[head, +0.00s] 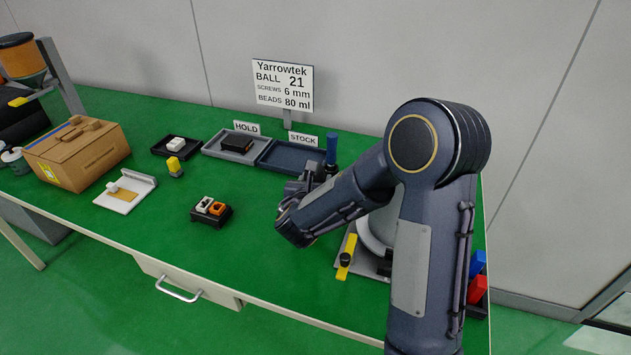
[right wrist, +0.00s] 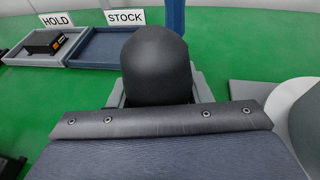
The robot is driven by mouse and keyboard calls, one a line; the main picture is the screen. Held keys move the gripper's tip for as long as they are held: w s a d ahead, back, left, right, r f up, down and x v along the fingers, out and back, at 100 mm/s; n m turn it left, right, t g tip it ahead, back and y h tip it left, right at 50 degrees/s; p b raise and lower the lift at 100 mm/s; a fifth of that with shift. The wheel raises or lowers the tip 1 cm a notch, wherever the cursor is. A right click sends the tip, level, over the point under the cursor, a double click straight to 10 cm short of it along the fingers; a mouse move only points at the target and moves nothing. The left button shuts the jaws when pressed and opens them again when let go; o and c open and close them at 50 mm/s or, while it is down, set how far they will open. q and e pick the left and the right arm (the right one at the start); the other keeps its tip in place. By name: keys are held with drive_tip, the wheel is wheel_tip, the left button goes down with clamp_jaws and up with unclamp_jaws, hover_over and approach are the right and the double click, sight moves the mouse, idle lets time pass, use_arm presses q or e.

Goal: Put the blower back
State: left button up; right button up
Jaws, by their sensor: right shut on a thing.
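My right gripper (head: 310,182) is over the right part of the green bench, in front of the blue tray, mostly hidden by its own arm. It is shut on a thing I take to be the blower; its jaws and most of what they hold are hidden. A blue upright cylinder (head: 331,150) shows right at the gripper and seems to be part of the blower. It also shows at the top of the right wrist view (right wrist: 175,15), behind a dark rounded shape that fills the middle. I cannot tell whether it touches the bench. My left gripper is out of view.
The STOCK tray (head: 270,158) looks empty; the HOLD tray (head: 212,146) holds a dark box (head: 237,143). A black holder (head: 211,215) with white and orange pieces stands in front. A yellow-handled tool (head: 346,258) and a pale round object (head: 375,232) are beside my arm.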

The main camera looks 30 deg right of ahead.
drive_tip(key=o, duration=0.9)
drive_tip(key=shift+f, duration=0.1)
drive_tip(key=shift+r+p, duration=0.35)
drive_tip(key=shift+p, duration=0.1)
drive_tip(key=v, duration=1.2)
drive_tip(key=shift+f, duration=0.1)
